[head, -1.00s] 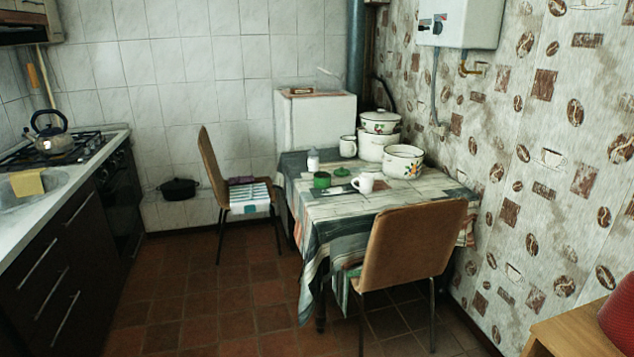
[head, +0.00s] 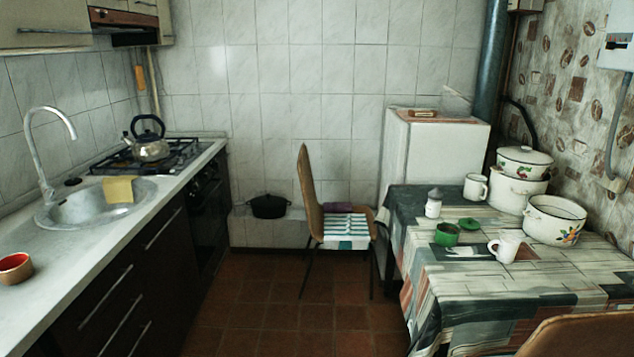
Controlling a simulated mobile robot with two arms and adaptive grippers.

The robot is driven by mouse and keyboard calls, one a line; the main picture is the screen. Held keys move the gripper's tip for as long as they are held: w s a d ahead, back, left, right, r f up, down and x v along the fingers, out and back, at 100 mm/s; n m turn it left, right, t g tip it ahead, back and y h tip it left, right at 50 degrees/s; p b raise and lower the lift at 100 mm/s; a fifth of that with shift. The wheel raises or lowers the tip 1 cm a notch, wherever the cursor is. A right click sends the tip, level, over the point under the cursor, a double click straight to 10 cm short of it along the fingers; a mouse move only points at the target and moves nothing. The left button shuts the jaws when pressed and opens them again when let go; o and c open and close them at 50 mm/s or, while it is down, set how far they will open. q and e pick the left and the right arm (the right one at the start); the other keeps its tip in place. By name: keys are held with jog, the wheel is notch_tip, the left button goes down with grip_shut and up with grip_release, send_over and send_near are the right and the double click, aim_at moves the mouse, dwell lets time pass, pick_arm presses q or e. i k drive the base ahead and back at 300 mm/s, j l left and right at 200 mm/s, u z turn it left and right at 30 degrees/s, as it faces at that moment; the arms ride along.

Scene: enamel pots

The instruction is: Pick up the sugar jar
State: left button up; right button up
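A small white jar with a grey top (head: 433,202), which looks like the sugar jar, stands upright on the left part of the cloth-covered table (head: 470,290). A green open tin (head: 447,234) stands just in front of it, and a green lid (head: 469,224) lies beside the tin. I cannot tell for certain whether the white jar or the green tin is the sugar jar. Neither of my grippers is in view.
White mugs (head: 505,247) (head: 475,187) and enamel pots (head: 555,220) (head: 523,162) stand on the table. One chair (head: 312,195) is left of it; another (head: 580,335) is at the front right. Free floor (head: 290,310) lies between the counter (head: 110,245) and the table.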

aim_at(434, 203)
jog(key=i+z, duration=0.15)
jog(key=i, duration=0.3)
jog(key=i+j+z, duration=0.15)
jog(key=i, duration=0.35)
jog(key=i+j+z, duration=0.2)
jog(key=i, duration=0.25)
jog(key=i+j+z, duration=0.15)
jog(key=i, duration=0.3)
